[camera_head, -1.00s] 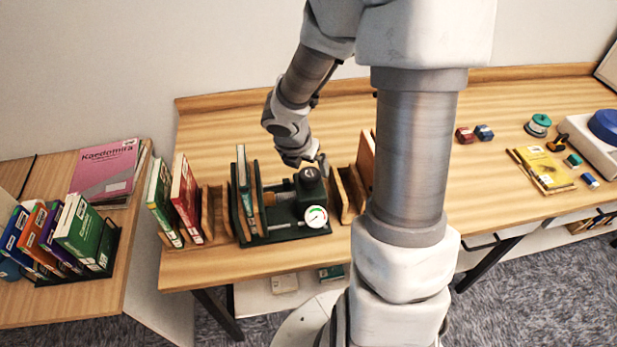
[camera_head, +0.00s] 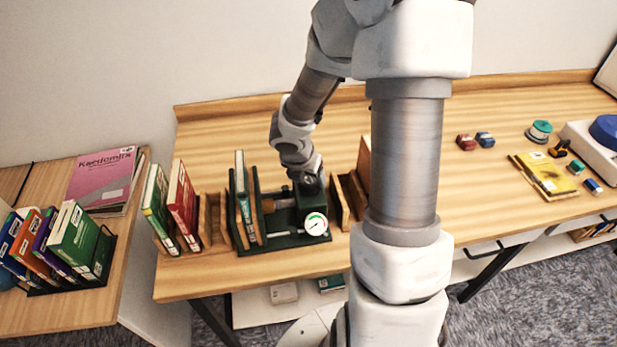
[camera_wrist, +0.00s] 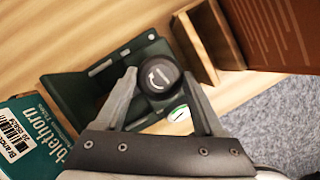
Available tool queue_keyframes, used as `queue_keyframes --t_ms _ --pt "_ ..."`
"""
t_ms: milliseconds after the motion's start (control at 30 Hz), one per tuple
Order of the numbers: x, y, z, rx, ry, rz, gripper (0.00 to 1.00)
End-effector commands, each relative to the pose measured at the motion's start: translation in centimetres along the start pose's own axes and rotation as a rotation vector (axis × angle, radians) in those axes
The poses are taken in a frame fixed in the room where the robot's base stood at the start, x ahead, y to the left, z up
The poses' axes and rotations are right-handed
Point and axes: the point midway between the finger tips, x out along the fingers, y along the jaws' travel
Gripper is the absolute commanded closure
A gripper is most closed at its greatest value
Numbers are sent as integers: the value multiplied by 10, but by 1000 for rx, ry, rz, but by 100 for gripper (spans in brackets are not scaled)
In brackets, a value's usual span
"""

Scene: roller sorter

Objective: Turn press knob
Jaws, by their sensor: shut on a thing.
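The press (camera_head: 280,240) is a dark green frame on the desk with a book (camera_head: 243,205) standing upright at its left side. A round gauge (camera_head: 315,224) with a white face sits at its front right. The black press knob (camera_wrist: 158,76) has a white curved arrow on its top. In the wrist view my gripper (camera_wrist: 160,80) has a grey finger on each side of the knob and is shut on it. In the head view my gripper (camera_head: 307,182) is over the right end of the press and covers most of the knob.
Wooden blocks (camera_head: 346,200) stand just right of the press. Green and red books (camera_head: 183,205) stand to its left. A teal-covered book (camera_wrist: 30,135) shows at left in the wrist view. The desk behind the press is clear.

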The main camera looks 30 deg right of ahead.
Motion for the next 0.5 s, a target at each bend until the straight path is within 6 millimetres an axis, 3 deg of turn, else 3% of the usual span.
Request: queue_keyframes --t_ms 33,167,500 --pt "0 0 0 0 0 1 65" --pt "0 0 0 0 0 1 85" --pt "0 1 0 53 0 -23 85"
